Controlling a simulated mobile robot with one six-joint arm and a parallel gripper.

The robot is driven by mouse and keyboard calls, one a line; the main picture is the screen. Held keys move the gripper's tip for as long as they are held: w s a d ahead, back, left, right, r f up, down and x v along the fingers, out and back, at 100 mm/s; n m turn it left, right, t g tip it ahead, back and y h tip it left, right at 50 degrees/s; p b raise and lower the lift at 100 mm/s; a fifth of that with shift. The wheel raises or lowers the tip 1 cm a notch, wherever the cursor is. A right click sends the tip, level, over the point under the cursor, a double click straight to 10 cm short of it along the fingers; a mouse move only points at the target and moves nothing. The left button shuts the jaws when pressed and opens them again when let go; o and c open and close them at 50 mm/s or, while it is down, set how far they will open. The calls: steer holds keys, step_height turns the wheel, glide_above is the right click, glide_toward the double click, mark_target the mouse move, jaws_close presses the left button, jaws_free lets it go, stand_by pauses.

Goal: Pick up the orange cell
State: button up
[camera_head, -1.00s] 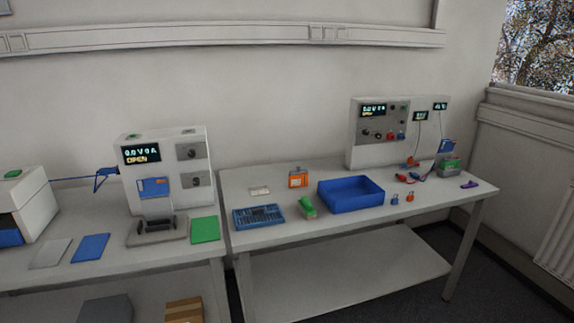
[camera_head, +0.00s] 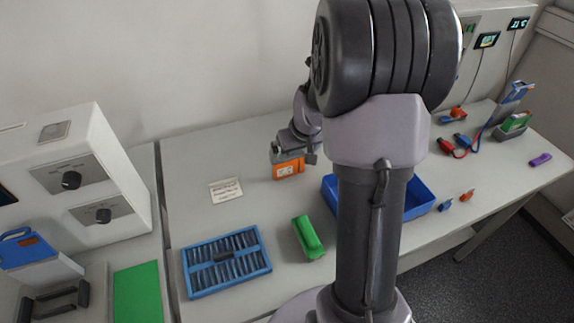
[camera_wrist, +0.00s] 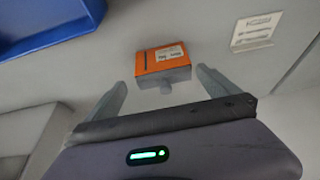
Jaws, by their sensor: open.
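The orange cell (camera_head: 288,167) stands on the right-hand table, between the small white card and the blue bin. In the wrist view the orange cell (camera_wrist: 162,62) shows an orange face with a white label and a grey end with a small round knob towards me. My gripper (camera_wrist: 160,82) is open, its two fingers either side of the cell's line, with the cell just beyond or between the tips; I cannot tell the exact depth. In the head view my gripper (camera_head: 296,152) is right at the cell and partly covers its top.
A blue bin (camera_head: 418,193) is right of the cell, partly behind my arm. A white card (camera_head: 226,190) lies left. A blue slotted tray (camera_head: 198,283) and a green clip-like object (camera_head: 308,237) are in front. Table around the card is clear.

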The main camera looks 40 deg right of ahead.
mark_target(290, 161)
steer(key=shift+x, duration=1.1)
steer(key=shift+s+a+f+b, duration=0.25)
steer(key=shift+f+b, duration=0.15)
steer(key=shift+f, duration=0.15)
steer(key=b+x, duration=0.1)
steer(key=x, duration=0.4)
steer(key=shift+w+b, duration=0.1)
steer(key=shift+b, duration=0.3)
steer(key=shift+r, duration=0.15)
steer(key=shift+c, duration=0.7)
steer(key=c, duration=1.4)
